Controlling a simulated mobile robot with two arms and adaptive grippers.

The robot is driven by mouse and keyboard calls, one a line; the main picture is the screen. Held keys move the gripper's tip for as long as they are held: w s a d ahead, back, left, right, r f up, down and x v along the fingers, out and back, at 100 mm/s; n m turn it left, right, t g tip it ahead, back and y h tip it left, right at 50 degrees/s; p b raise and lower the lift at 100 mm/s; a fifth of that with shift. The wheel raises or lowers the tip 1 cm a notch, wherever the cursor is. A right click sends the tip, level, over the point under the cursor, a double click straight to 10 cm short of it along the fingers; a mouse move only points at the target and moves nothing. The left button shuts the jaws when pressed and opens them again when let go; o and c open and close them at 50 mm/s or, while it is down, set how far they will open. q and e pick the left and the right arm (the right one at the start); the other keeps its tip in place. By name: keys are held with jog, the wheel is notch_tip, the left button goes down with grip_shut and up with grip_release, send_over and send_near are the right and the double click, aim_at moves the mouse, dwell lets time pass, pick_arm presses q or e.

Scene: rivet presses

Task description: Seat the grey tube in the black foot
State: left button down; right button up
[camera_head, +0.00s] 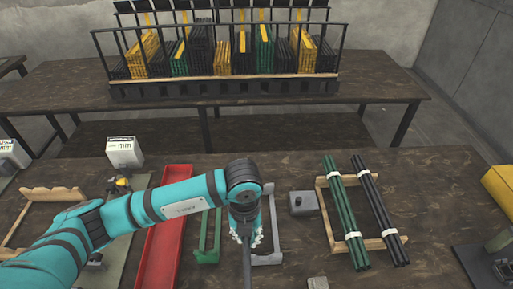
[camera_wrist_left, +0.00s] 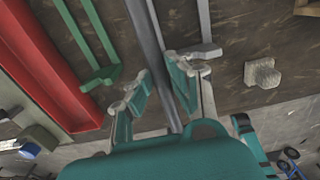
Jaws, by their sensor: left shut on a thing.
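The grey tube (camera_head: 247,262) hangs below my left gripper (camera_head: 246,236) in the head view, long and thin, its lower end running out of the picture. In the left wrist view the tube (camera_wrist_left: 153,45) passes between the two fingers of my left gripper (camera_wrist_left: 163,85), which is shut on it. A small dark grey block with a round mark (camera_head: 303,204) stands on the table to the right; I cannot tell whether it is the black foot. My right gripper is not in view.
A red tray (camera_head: 165,240), a green bracket (camera_head: 208,238) and a grey bracket (camera_head: 270,258) lie around my left arm. Green and black bundled rods (camera_head: 345,210) rest on a wooden rack at right. A rod rack (camera_head: 225,85) stands on the back table.

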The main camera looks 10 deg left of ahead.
pick_arm(q)
jog(key=s+a+r+n, duration=0.2)
jog(key=a+r+n, duration=0.2)
jog(key=n, duration=1.2)
jog(key=s+a+r+n, duration=0.1)
jog(key=a+r+n, duration=0.3)
jog(key=n, duration=1.2)
notch_tip(320, 180, up, 4)
jog(key=shift+s+a+f+n, duration=0.2)
jog(key=shift+s+a+n, duration=0.1)
jog(key=shift+s+n, duration=0.1)
